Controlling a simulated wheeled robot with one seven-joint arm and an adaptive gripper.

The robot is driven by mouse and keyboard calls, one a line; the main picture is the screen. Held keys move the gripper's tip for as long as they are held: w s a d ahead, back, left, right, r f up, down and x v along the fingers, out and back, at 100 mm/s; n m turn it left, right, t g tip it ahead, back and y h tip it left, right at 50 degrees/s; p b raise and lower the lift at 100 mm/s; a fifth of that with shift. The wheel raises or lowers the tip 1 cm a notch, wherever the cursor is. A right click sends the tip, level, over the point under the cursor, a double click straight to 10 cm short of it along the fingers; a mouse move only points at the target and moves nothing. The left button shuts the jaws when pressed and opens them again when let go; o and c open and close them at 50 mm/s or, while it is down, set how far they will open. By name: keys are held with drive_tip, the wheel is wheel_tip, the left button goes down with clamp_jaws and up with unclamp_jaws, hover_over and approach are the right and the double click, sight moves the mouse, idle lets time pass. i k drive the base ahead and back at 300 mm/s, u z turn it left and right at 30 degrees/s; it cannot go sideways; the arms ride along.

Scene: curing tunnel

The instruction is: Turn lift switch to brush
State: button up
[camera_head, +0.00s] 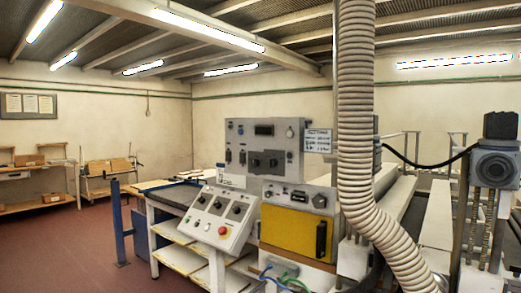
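A sloped light-grey control console (212,217) stands near the middle of the view. It has a row of dark rotary knobs: a left knob (203,199), a middle knob (219,205) and a right knob (237,209). A red push button (223,230) sits below them. An upright grey panel (241,131) behind it carries a display and more dark knobs. The labels are too small to read, so I cannot tell which knob is the lift switch or where it points. My gripper is not in view.
A thick ribbed hose (357,120) hangs right of the panels. A yellow-fronted box (290,231) stands right of the console, with cables below. A blue post (118,222) stands left of the machine. Red floor (60,255) is clear at the left.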

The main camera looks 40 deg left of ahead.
sight(272, 163)
drive_tip(key=u, duration=0.45)
drive_tip(key=k, duration=0.55)
drive_tip(key=u, duration=0.95)
drive_tip(key=k, duration=0.8)
drive_tip(key=u, duration=1.2)
drive_tip(key=i, duration=2.5)
drive_tip(key=z, duration=1.45)
drive_tip(key=i, duration=0.65)
drive_tip(key=z, duration=0.6)
